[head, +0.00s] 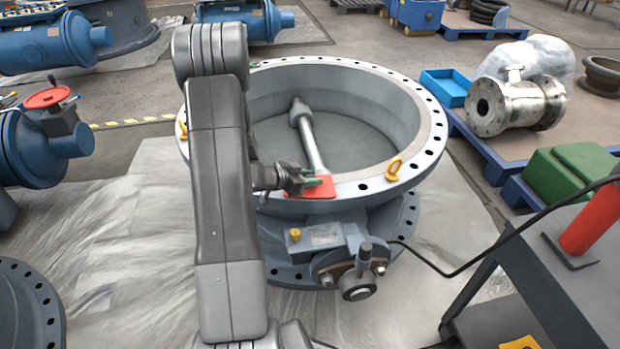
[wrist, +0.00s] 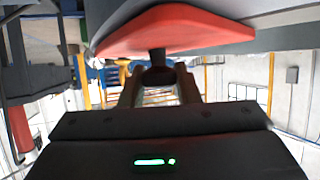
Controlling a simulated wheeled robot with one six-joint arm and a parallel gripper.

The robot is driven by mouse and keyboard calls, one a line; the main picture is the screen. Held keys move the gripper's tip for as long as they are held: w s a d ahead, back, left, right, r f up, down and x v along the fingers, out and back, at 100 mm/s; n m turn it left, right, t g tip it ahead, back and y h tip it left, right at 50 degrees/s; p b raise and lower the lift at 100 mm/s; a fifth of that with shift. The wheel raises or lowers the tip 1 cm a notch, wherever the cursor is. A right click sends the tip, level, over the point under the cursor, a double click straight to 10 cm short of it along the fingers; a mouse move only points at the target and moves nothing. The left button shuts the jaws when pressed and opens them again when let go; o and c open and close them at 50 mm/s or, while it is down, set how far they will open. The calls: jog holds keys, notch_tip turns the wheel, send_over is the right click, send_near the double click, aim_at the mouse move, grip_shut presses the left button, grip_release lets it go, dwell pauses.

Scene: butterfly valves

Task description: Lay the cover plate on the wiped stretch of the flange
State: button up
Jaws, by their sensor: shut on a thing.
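The cover plate is a flat red plate (head: 318,189) at the near rim of the large valve's flange (head: 365,187). In the wrist view the red plate (wrist: 175,32) fills the top, with a dark knob (wrist: 157,58) standing out of it. My gripper (head: 300,179) is shut on that knob; in the wrist view its two fingers (wrist: 158,82) close on either side. The plate looks flat over the rim, close against the grey surface; I cannot tell whether it touches all along. The flange under the plate is hidden, and no wiped patch is distinct.
Yellow lifting eyes (head: 394,168) stand on the rim, one right of the plate. A shaft (head: 309,138) crosses the bore behind it. A gear actuator (head: 345,262) with a cable is below. A dark cart (head: 560,262) with a red cylinder (head: 592,218) stands at right.

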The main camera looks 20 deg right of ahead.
jog(key=o, duration=1.1)
jog(key=shift+f, duration=0.1)
jog(key=shift+c, duration=0.2)
jog(key=shift+r, duration=0.25)
jog(key=p+v, duration=0.3)
jog(key=v, duration=0.9)
jog(key=shift+f+p, duration=0.15)
jog(key=shift+p, duration=0.15)
